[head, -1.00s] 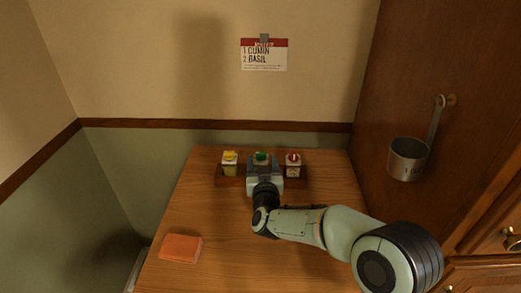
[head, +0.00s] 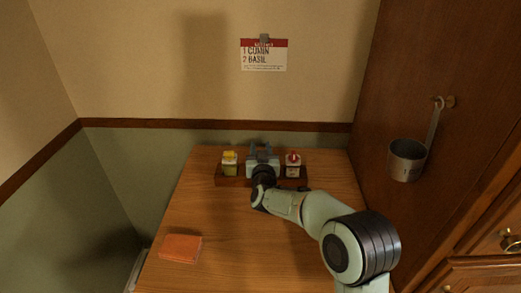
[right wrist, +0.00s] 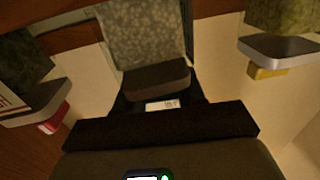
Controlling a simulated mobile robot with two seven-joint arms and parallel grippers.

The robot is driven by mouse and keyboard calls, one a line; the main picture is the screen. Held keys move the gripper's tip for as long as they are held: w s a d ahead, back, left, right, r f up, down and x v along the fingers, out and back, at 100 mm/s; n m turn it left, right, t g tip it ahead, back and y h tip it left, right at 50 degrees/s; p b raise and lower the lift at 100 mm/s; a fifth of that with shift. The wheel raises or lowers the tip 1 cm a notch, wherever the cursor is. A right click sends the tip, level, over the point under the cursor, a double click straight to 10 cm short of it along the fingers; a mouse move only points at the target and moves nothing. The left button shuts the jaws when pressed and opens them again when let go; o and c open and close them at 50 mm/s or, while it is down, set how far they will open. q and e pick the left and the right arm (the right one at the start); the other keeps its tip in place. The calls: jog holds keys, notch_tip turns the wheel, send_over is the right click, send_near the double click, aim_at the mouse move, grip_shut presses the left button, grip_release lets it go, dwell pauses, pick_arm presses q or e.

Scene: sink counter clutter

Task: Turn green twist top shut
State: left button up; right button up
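A yellow-topped jar (head: 230,162) and a red-topped jar (head: 293,163) stand in a dark wooden rack (head: 222,182) at the back of the counter. My right gripper (head: 263,149) is between them, its two fingers apart and pointing to the wall. It hides the green twist top in the head view. In the right wrist view, the middle jar (right wrist: 143,38) with speckled green contents and a dark lid (right wrist: 156,80) is right in front of the open fingers; the twist top itself cannot be made out. My left gripper is not in view.
An orange sponge (head: 181,248) lies at the counter's front left. A metal cup (head: 406,160) hangs on the wooden cabinet side at right. A recipe card (head: 264,56) is on the wall. The wooden counter (head: 220,215) is otherwise clear.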

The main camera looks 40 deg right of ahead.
jog(key=shift+r+m+g+h+p, duration=0.15)
jog(key=shift+m+g+h+p, duration=0.35)
jog(key=shift+p, duration=0.5)
jog(key=shift+m+h+p, duration=0.3)
jog(key=shift+h+p, duration=0.05)
jog(key=shift+h, duration=0.15)
jog(key=shift+m+g+h, duration=0.3)
jog(key=shift+g+h, duration=0.1)
jog(key=shift+g, duration=0.1)
jog(key=shift+s+d+f, duration=0.1)
jog(key=shift+f, duration=0.1)
jog(key=o, duration=1)
jog(key=shift+s, duration=0.1)
jog(key=b+v, duration=0.1)
jog(key=v, duration=1.2)
jog(key=shift+s, duration=0.1)
